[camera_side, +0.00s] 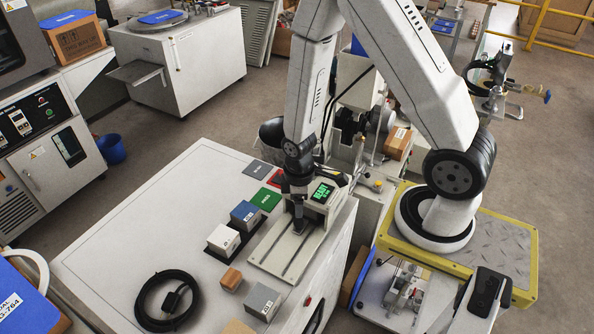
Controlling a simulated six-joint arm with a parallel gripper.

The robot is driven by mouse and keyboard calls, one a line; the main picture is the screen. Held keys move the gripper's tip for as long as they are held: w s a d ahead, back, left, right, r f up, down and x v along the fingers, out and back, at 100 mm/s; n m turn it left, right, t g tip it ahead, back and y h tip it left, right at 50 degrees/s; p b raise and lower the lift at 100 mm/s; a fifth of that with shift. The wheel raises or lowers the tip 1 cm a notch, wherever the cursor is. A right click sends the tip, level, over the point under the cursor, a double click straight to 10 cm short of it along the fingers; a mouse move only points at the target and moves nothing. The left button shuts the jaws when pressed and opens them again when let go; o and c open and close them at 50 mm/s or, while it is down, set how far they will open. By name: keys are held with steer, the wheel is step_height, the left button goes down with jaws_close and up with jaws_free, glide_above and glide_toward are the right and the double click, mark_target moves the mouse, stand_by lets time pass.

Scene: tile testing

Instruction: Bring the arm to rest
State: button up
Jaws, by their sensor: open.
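My gripper (298,222) points down over the metal bed of a small testing device (283,256) at the right side of the white bench (130,240). It is open, though its fingers are small and dark in this view. I see nothing held between them, and I cannot tell whether the tips touch the device. The device's green-lit display (322,193) stands just right of the gripper. My arm reaches down to the bench from the upper right, bent high at the elbow.
Left of the device are a blue-topped block (245,213), a white block (222,239), a green tile (265,199) and a grey tile (257,168). A wooden block (230,279), a grey block (263,301) and a black cable coil (144,312) lie in front. The bench's left side is clear.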

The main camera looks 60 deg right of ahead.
stand_by(0.3)
steer(key=shift+w+a+r, duration=0.1)
steer(key=shift+a+r, duration=0.05)
steer(key=shift+r, duration=0.35)
steer(key=a+r+m+t, duration=0.2)
steer(key=r+m, duration=0.4)
steer(key=r, duration=0.8)
steer(key=shift+s+a+r+t, duration=0.3)
steer(key=shift+s+a, duration=0.15)
steer(key=shift+a, duration=0.15)
steer(key=shift+o, duration=0.3)
steer(key=shift+f, duration=0.1)
steer(key=shift+w+d, duration=0.1)
